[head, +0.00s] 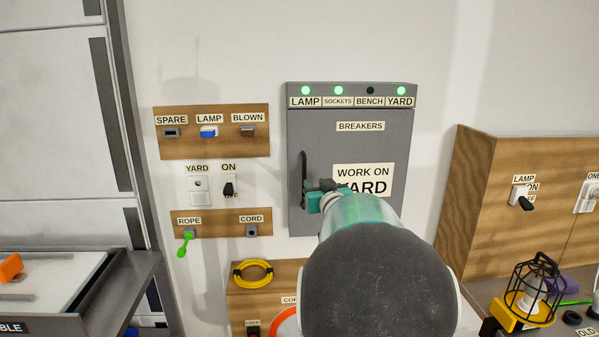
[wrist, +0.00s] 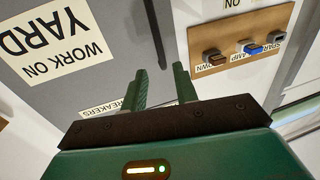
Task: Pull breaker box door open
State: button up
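The grey breaker box door (head: 345,140) is in the middle of the head view and looks shut. Its dark vertical handle (head: 304,178) is on the left side. My gripper (head: 310,187) is at the handle's lower half, with my arm covering the box's lower right. In the wrist view, turned over, the door (wrist: 110,20) is at left and the handle (wrist: 154,30) runs down between the two green fingers of my gripper (wrist: 160,85). The fingers are apart, with gaps visible beside the handle. Contact cannot be told.
Left of the box are a wooden fuse board (head: 190,147), a yard switch (head: 228,189) and a rope-and-cord board (head: 215,226). A wooden panel (head: 490,210) stands at right, with a caged lamp (head: 532,295) below. The wall between box and fuse board is bare.

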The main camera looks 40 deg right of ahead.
aim_at(305, 172)
jog(key=x, duration=1.1)
jog(key=shift+d, duration=0.1)
grip_shut()
